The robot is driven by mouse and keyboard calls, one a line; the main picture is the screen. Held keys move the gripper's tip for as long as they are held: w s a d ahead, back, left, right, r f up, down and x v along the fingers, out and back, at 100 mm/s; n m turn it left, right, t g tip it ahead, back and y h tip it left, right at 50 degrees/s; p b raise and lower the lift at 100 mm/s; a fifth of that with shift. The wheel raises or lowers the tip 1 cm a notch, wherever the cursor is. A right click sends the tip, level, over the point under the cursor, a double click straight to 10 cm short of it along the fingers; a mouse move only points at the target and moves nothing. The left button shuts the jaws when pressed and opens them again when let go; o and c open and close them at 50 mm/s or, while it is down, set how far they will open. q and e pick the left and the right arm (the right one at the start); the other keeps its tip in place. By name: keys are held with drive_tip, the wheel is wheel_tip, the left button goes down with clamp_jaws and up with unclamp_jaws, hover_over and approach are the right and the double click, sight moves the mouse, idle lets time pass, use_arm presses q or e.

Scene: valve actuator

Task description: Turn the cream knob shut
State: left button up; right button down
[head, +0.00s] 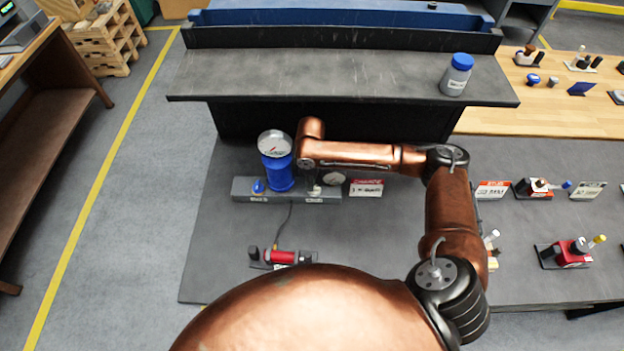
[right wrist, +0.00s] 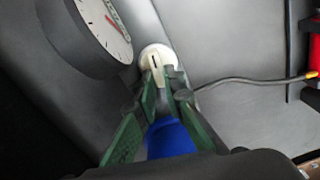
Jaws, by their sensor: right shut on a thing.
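The cream knob (right wrist: 157,54) is round and pale with a dark slot-like mark. In the right wrist view it sits at the top of the green fingers of my right gripper (right wrist: 160,78), which is shut on it. The gripper's fingers are hard to make out there. My left gripper is not in view.
A blue cylinder with a dial (head: 275,145) and a small blue knob (head: 258,187) are on the left of the block. A round gauge (right wrist: 103,25) is close beside the cream knob. A cable runs to a red device (head: 282,257). A blue-capped jar (head: 457,75) stands on the shelf.

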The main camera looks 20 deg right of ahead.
drive_tip(key=m+p, duration=0.3)
drive_tip(key=p, duration=0.1)
drive_tip(key=m+p, duration=0.3)
drive_tip(key=p, duration=0.2)
drive_tip(key=m+p, duration=0.3)
drive_tip(key=p, duration=0.2)
drive_tip(key=shift+w+d+r, duration=0.15)
drive_tip(key=shift+d+r, duration=0.05)
drive_tip(key=shift+d, duration=0.05)
drive_tip(key=shift+d+f+m+p, duration=0.1)
drive_tip(key=shift+d+m+p, duration=0.05)
drive_tip(key=shift+m+p, duration=0.85)
drive_tip(key=shift+d+f+m, duration=0.1)
drive_tip(key=shift+m, duration=0.7)
drive_tip(key=shift+w+p, duration=0.1)
drive_tip(key=shift+p, duration=0.2)
drive_tip(key=c, duration=2)
unclamp_jaws()
drive_tip(key=shift+d, duration=0.1)
drive_tip(key=shift+d, duration=0.15)
